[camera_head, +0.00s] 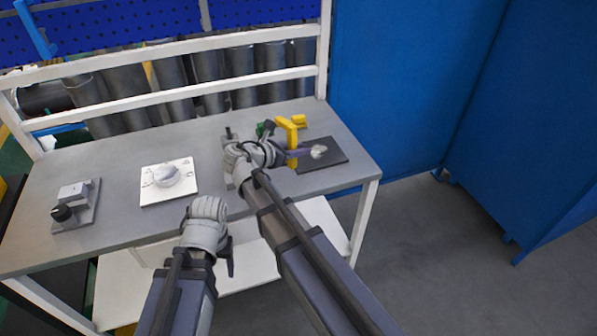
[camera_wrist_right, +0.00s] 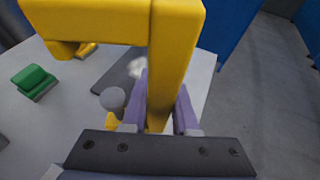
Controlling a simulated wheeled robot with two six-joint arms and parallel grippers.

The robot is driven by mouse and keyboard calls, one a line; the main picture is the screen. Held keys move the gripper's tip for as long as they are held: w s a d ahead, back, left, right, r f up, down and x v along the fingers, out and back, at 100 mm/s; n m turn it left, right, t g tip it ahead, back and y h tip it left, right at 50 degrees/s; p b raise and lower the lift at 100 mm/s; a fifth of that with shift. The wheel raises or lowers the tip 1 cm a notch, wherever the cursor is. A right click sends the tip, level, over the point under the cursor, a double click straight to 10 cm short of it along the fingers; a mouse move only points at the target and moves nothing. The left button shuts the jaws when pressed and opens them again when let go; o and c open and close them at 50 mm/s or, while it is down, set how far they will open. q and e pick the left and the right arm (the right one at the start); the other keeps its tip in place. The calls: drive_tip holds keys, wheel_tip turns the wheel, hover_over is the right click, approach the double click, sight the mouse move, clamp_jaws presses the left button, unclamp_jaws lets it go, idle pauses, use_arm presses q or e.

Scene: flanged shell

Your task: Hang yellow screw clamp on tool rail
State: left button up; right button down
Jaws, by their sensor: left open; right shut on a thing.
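The yellow screw clamp (camera_head: 293,135) is in my right gripper (camera_head: 292,153), above the right part of the grey table. In the right wrist view the clamp (camera_wrist_right: 175,50) is a large yellow angled frame, its lower part between the two purple fingers (camera_wrist_right: 160,115). A grey round knob (camera_wrist_right: 113,100) shows beside the left finger. My left gripper (camera_head: 230,258) is empty at the table's front edge, low in the head view. I cannot surely pick out the tool rail; a small grey upright fixture (camera_head: 228,134) stands just left of the clamp, partly hidden by my right wrist.
A dark mat (camera_head: 338,152) lies at the table's right end, with a pale lump (camera_head: 318,151) over it. A green piece (camera_wrist_right: 35,82) is near the clamp. A white plate with a round part (camera_head: 168,178) and a block with a black knob (camera_head: 72,203) stand left. White rails (camera_head: 180,98) edge the back.

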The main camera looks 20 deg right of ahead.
use_arm(q)
drive_tip(key=shift+f+b, duration=0.3)
drive_tip(key=shift+f, duration=0.55)
use_arm(e)
drive_tip(key=shift+f, duration=0.8)
use_arm(q)
drive_tip(key=shift+f, duration=0.1)
use_arm(e)
drive_tip(key=shift+f, duration=0.1)
use_arm(q)
wheel_tip(320, 180, down, 4)
drive_tip(key=b, duration=0.3)
drive_tip(key=shift+r+b, duration=0.25)
drive_tip(key=shift+b, duration=0.1)
use_arm(e)
wheel_tip(320, 180, down, 4)
drive_tip(key=shift+r, duration=0.2)
drive_tip(key=shift+f, duration=0.1)
drive_tip(key=c, duration=0.7)
unclamp_jaws()
use_arm(q)
drive_tip(key=shift+f, duration=0.1)
